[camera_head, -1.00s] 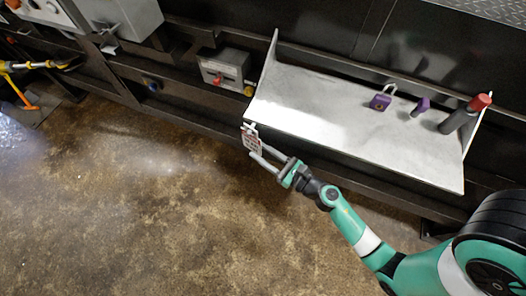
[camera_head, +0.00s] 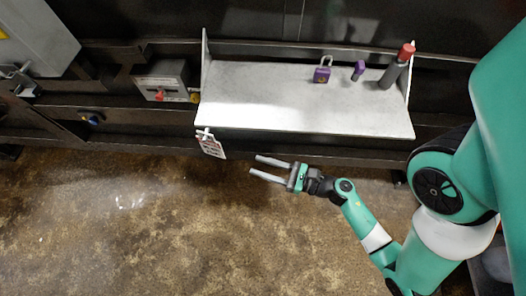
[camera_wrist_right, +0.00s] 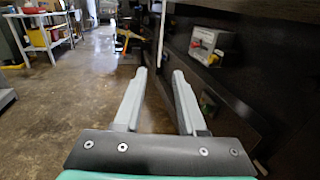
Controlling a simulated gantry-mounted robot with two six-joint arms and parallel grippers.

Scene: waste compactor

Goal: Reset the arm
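My right gripper (camera_head: 255,165) is in front of the grey shelf's lower edge, with its two fingers apart and nothing between them. The right wrist view also shows the open, empty fingers (camera_wrist_right: 160,73). A white and red tag (camera_head: 211,146) hangs at the shelf's front left corner, to the left of the fingertips and apart from them. My right arm reaches in from the lower right. My left gripper is not in view.
The grey shelf (camera_head: 270,112) holds a purple padlock (camera_head: 322,75), a smaller purple item (camera_head: 358,70) and a dark cylinder with a red top (camera_head: 396,68). A grey box with a red switch (camera_head: 160,82) is left of it. The brown floor (camera_head: 150,230) is clear.

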